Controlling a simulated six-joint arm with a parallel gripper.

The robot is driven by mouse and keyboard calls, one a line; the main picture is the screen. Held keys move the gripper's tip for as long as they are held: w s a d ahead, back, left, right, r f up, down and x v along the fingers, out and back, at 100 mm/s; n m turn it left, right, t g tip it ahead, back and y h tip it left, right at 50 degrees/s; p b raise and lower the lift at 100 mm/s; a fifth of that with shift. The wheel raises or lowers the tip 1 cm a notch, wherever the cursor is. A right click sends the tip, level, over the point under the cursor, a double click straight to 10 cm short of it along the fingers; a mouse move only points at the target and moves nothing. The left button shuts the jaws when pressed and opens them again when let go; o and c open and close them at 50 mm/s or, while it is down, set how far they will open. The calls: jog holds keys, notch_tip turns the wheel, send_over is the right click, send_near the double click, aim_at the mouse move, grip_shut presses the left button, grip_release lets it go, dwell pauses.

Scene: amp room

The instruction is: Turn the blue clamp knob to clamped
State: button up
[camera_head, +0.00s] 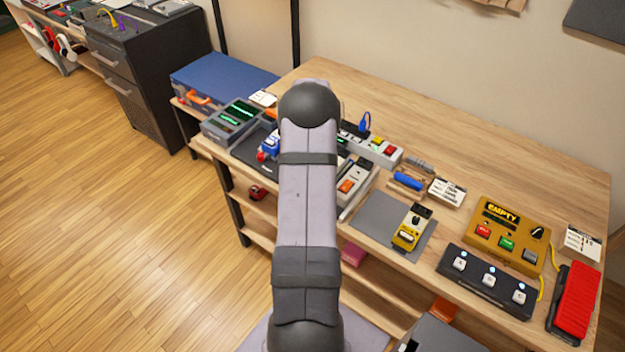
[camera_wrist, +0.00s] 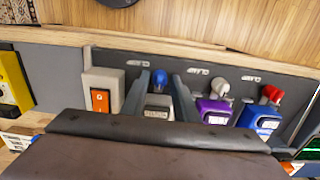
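My gripper (camera_wrist: 160,85) is open. Its two dark fingers stand on either side of the knob, with a small gap visible on each side. I cannot tell the exact height of the fingertips against the knob. In the head view my arm hides the knob and my gripper.
Left of the knob in the wrist view is a white unit with an orange switch (camera_wrist: 100,100). To the right are a purple unit (camera_wrist: 214,110) with a grey knob and a blue unit (camera_wrist: 258,118) with a red knob (camera_wrist: 271,94). A yellow pedal (camera_head: 409,232) stands farther right in the head view.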

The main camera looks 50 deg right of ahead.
jog(key=shift+r+b, duration=1.05)
jog(key=shift+r, duration=2.65)
jog(key=shift+n, duration=0.3)
jog(key=s+a+f+n, duration=0.1)
jog(key=f, duration=0.1)
jog(key=s+a+f+n, duration=0.1)
jog(key=a+f+n, duration=0.1)
jog(key=s+a+f+n, duration=0.1)
jog(key=f, duration=0.1)
jog(key=shift+s+a+n+y, duration=0.15)
jog(key=shift+a+n+y, duration=0.15)
jog(key=s+a+r+n+g, duration=0.1)
jog(key=s+a+n, duration=0.3)
jog(key=a, duration=0.9)
jog(key=s+a+r+n+g, duration=0.1)
jog(key=s+a+r+n, duration=0.2)
jog(key=a, duration=1.1)
jog(key=w+a+r+n+t, duration=0.2)
jog(key=w+a+r+n, duration=0.1)
jog(key=a+n, duration=0.3)
jog(key=a, duration=0.2)
jog(key=shift+w+a, duration=0.3)
jog(key=shift+w, duration=0.1)
